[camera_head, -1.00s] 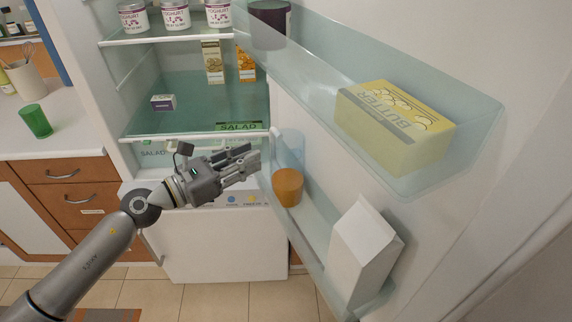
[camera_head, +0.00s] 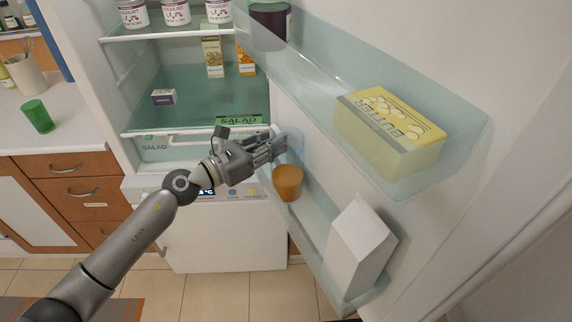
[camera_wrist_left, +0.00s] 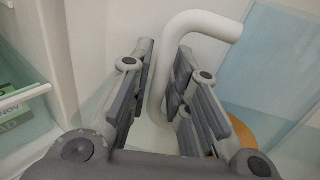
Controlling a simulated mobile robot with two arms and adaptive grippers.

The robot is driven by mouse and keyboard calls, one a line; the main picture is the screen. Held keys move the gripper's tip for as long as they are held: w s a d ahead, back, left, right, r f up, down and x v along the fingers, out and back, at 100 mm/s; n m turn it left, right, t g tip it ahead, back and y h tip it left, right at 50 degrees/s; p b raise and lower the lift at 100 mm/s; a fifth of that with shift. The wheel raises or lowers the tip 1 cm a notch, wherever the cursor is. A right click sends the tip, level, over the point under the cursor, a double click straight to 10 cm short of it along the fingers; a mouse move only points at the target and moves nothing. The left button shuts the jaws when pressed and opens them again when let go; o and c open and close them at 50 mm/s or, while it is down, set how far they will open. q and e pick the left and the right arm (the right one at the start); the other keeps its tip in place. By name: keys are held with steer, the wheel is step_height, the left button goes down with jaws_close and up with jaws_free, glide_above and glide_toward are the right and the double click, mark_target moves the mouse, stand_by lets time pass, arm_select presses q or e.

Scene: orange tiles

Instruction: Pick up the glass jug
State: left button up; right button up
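The glass jug (camera_head: 288,183) stands in the lower door shelf of the fridge. It holds orange liquid low down, and its clear upper part is hard to make out. In the left wrist view its white bent handle (camera_wrist_left: 205,24) rises between my fingers, and a little orange (camera_wrist_left: 240,133) shows behind the right finger. My left gripper (camera_head: 277,146) is at the handle side of the jug. Its fingers (camera_wrist_left: 163,62) are apart, one on each side of the handle. Whether a finger touches the handle is unclear. My right gripper is not in view.
The open fridge door holds a white carton (camera_head: 360,250) beside the jug and a yellow butter pack (camera_head: 392,128) in the shelf above. The lower door shelf rim (camera_head: 312,262) runs below my gripper. Yoghurt pots (camera_head: 176,12) stand on a fridge shelf.

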arm_select(q)
steer(key=shift+c, duration=1.1)
jaws_close()
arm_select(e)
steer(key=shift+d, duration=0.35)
arm_select(q)
steer(key=shift+r, duration=0.15)
